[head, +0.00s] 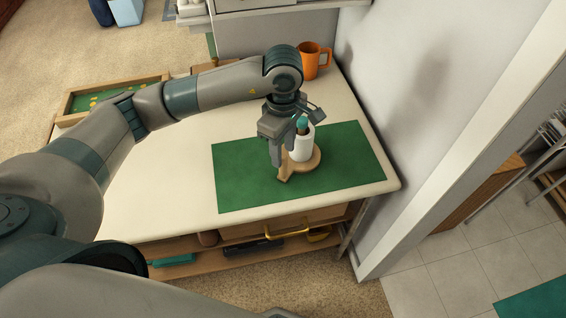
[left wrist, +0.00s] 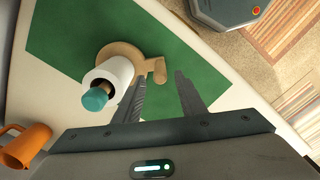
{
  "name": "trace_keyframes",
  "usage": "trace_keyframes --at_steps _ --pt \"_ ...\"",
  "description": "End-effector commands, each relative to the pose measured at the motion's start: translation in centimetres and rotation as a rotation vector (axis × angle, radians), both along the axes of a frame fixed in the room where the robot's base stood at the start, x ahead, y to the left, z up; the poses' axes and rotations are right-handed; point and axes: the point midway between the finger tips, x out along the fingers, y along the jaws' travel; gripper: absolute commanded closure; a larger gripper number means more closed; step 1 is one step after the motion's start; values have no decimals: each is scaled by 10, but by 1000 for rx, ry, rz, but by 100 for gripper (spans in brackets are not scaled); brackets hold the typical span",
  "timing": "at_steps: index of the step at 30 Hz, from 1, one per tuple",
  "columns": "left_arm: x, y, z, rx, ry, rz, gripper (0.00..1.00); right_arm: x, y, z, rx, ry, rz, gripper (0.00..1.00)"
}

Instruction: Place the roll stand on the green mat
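The roll stand (head: 302,148) has a round wooden base with a short tab, a white roll and a teal-topped post. It stands upright on the green mat (head: 350,150), with its base within the mat's edges. The stand also shows in the left wrist view (left wrist: 117,72), over the mat (left wrist: 62,42). My left gripper (head: 280,162) points down beside the roll, close to the base's tab. In the left wrist view its fingers (left wrist: 162,76) are apart, with the tab between or just beyond the tips. Contact cannot be told. My right gripper is not in view.
An orange mug (head: 310,60) stands at the table's back, near the wall. A wooden tray with a green inside (head: 115,97) lies at the left. The cream tabletop (head: 165,170) is clear left of the mat. Shelves below hold several items.

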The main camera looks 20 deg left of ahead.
Motion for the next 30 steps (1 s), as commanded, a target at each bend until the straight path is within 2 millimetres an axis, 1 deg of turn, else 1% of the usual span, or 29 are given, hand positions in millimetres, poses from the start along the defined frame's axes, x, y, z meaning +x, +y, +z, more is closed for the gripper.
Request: trace_keyframes --at_steps 1,6,8,12,16,30 --pt "2 0 7 0 -5 0 63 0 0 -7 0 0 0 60" --pt "1 0 32 -1 -3 1 63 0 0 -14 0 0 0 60" --pt "1 0 38 1 -2 1 63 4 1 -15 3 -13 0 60" --pt "0 0 46 0 -1 1 63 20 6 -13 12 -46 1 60" --pt "0 0 48 0 0 1 63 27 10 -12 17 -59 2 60" --pt "0 0 48 0 1 1 63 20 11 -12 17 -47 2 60"
